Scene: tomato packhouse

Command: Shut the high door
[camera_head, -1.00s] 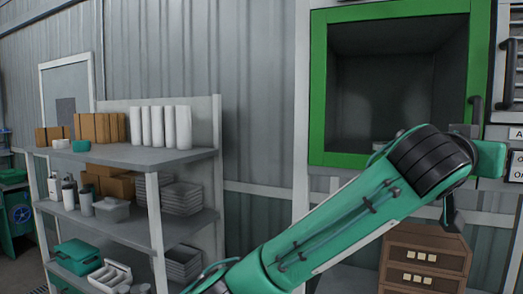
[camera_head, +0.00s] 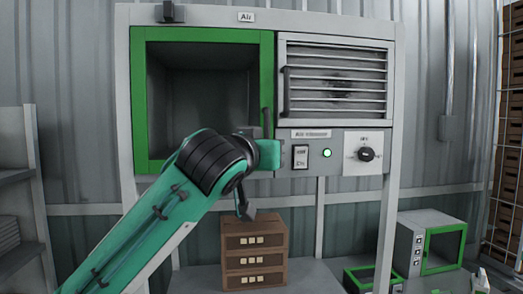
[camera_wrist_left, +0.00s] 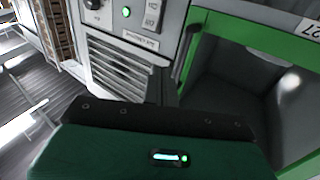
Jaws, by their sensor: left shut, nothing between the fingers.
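A tall-standing cabinet (camera_head: 337,17) has a green-framed door (camera_head: 205,36) at its upper left, with a dark inside showing through. The frame looks flush with the cabinet front; I cannot tell whether a clear pane fills it. A dark upright handle (camera_head: 267,112) stands at the frame's right side. My left gripper (camera_head: 262,134) is shut and empty by the lower end of this handle; contact is unclear. In the left wrist view, its dark front (camera_wrist_left: 163,92) is near the green frame (camera_wrist_left: 235,32) and handle (camera_wrist_left: 180,65). My right gripper is not in view.
Right of the door are a louvred panel (camera_head: 335,80) and a control panel with a green light (camera_head: 327,153) and knob (camera_head: 367,154). Below stand a brown drawer box (camera_head: 254,252) and a small green-doored unit (camera_head: 412,240). Grey shelving (camera_head: 30,175) stands left.

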